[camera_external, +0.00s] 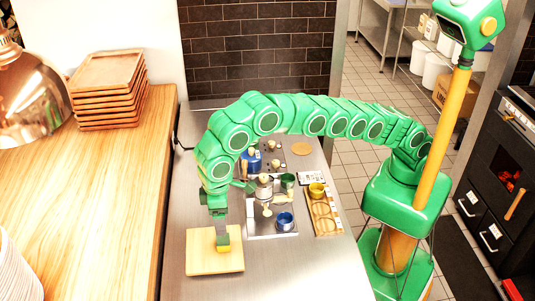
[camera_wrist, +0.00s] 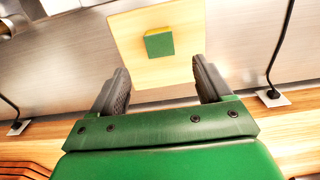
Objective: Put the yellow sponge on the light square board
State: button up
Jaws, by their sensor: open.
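The yellow sponge (camera_external: 223,246) has a green face and lies on the light square board (camera_external: 203,263) on the steel counter. In the wrist view the sponge (camera_wrist: 159,43) shows its green face with a thin yellow edge, well inside the outline of the board (camera_wrist: 125,32). My gripper (camera_external: 222,228) is above the sponge in the external view. In the wrist view my gripper (camera_wrist: 161,78) has its two dark fingers wide apart, with nothing between them. The sponge shows beyond the fingertips, apart from them.
A grey tray with a blue cup (camera_external: 285,221) and other small items stands right of the board. A wooden holder (camera_external: 325,218) with a yellow cup (camera_external: 317,190) is further right. Stacked wooden trays (camera_external: 107,90) stand on the left wooden counter. The steel in front is clear.

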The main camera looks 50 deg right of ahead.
jog(key=shift+r, duration=0.85)
